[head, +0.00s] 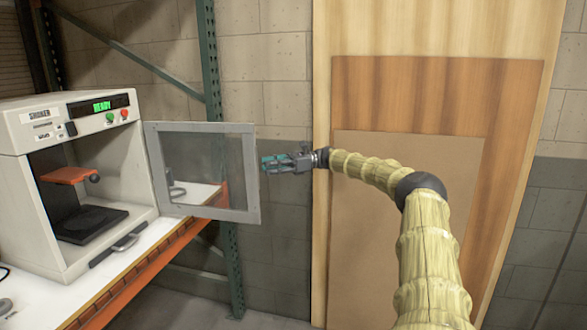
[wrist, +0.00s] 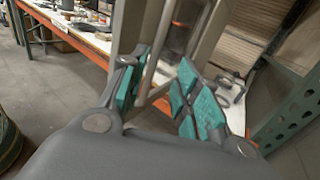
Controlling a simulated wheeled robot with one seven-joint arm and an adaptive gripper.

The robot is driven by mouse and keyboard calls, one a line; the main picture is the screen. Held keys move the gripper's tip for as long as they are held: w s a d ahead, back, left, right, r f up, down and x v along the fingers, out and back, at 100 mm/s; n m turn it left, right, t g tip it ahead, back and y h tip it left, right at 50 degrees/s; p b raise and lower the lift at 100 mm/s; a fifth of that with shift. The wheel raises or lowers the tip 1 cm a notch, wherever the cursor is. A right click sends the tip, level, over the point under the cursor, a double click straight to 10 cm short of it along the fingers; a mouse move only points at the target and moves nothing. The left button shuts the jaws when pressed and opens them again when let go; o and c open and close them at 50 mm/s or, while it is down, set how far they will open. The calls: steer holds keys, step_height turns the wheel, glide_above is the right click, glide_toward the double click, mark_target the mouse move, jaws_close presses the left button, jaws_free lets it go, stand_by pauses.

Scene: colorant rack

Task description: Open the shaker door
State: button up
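The shaker (head: 75,125) is a white box at the left with a green READY display. Its door (head: 250,195), a grey frame around a clear pane, stands swung open to the right, and the dark interior with its orange clamp is exposed. My gripper (head: 264,164) is just right of the door's free edge, pointing left. In the wrist view, its teal-padded fingers (wrist: 158,95) are spread apart. A grey bar, apparently the door's frame (wrist: 148,75), shows beyond and between them. I cannot tell whether a finger touches it.
The shaker stands on a white-topped bench with an orange beam (head: 150,262). A green rack post (head: 211,80) rises behind the door. Tall wood panels (head: 350,40) lean on the block wall behind my arm. A black handle (head: 118,250) lies below the shaker opening.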

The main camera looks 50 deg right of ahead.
steer(key=s+d+f+m+h, duration=0.1)
steer(key=s+d+f, duration=0.2)
steer(key=d, duration=0.3)
steer(key=s+d+f, duration=0.3)
steer(key=d+f, duration=0.2)
steer(key=d, duration=0.2)
steer(key=shift+s+d+f+m+t+h, duration=0.25)
steer(key=shift+f+m+t+h, duration=0.15)
